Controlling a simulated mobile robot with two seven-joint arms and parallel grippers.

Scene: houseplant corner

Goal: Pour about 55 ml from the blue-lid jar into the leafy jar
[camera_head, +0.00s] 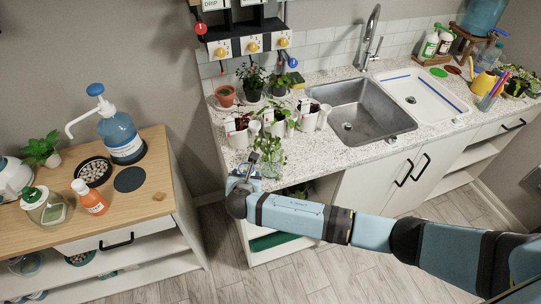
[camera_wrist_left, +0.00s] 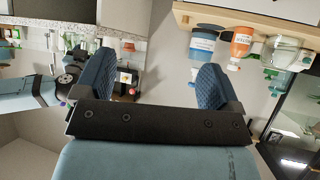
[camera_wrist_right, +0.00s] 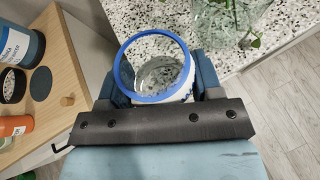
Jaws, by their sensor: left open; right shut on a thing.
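My right gripper (camera_wrist_right: 152,95) is shut on the blue-lid jar (camera_wrist_right: 184,86), a clear vessel with a blue rim and a white label. Its top faces the right wrist camera and looks open; clear contents seem to show inside, but their level is unclear. In the head view my right gripper (camera_head: 240,184) is at the counter's front left edge, largely hiding the held jar. The leafy jar (camera_head: 271,168), clear glass with green stems, stands just right of it; it also shows in the right wrist view (camera_wrist_right: 222,22). My left gripper (camera_wrist_left: 155,80) is open and empty.
Potted plants and white pots (camera_head: 308,117) stand behind the leafy jar on the speckled counter (camera_head: 345,152). A sink (camera_head: 365,112) is further right. The wooden cabinet (camera_head: 150,190) at left holds a pump bottle (camera_head: 121,138), an orange bottle (camera_head: 90,200) and a pebble bowl (camera_head: 94,171).

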